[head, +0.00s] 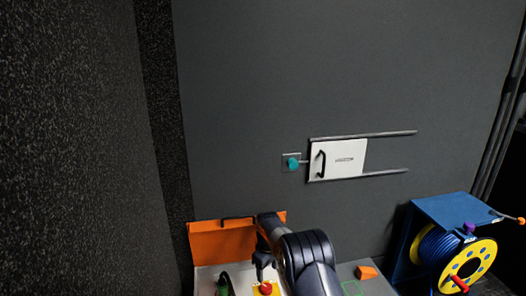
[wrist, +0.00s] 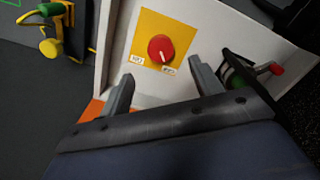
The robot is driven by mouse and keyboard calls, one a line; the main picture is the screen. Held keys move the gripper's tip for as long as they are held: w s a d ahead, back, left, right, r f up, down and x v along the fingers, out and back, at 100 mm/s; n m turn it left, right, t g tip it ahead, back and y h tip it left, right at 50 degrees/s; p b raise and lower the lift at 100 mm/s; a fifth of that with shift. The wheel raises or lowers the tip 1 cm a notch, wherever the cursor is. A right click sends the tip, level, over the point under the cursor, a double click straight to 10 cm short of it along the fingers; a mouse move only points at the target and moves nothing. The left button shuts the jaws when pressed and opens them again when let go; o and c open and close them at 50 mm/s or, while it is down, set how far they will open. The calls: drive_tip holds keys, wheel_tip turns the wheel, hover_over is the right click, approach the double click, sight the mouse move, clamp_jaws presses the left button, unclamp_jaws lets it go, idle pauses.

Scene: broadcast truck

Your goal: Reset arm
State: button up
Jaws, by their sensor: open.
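My gripper (wrist: 160,88) is open and empty in the wrist view. Its two grey fingers stand apart on either side of a red knob (wrist: 161,48) with a white pointer line on a yellow plate (wrist: 180,22). I cannot tell how far the fingertips are from the knob, but nothing shows between them. In the head view my gripper (head: 262,270) hangs at the bottom, over a light panel (head: 205,275), close to the red knob (head: 266,287). My dark arm comes up from the bottom edge and hides part of this panel.
An orange lid (head: 222,243) stands behind the panel. A white sliding door (head: 340,158) on rails is on the wall. A blue cable reel (head: 430,255) stands at the right.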

sight(268, 287)
wheel_tip(268, 287, down, 10)
drive_tip(key=b, duration=0.3)
drive_tip(key=shift+r, duration=0.25)
drive_tip(key=shift+r+m, duration=0.35)
drive_tip(key=shift+m, duration=0.15)
drive_tip(key=shift+r+m, duration=0.1)
drive_tip(key=shift+m, duration=0.2)
drive_tip(key=m, duration=0.6)
drive_tip(key=shift+a+p, duration=0.15)
drive_tip(key=shift+p, duration=0.15)
drive_tip(key=m, duration=0.4)
drive_tip(key=shift+m+p, duration=0.3)
drive_tip(key=shift+m, duration=0.1)
drive_tip(key=m+p, duration=0.1)
drive_tip(key=m, duration=0.2)
drive_tip(key=shift+a+m, duration=0.1)
drive_tip(key=shift+m, duration=0.3)
wheel_tip(268, 287, up, 5)
drive_tip(key=shift+r+p, duration=0.1)
drive_tip(key=shift+p, duration=0.85)
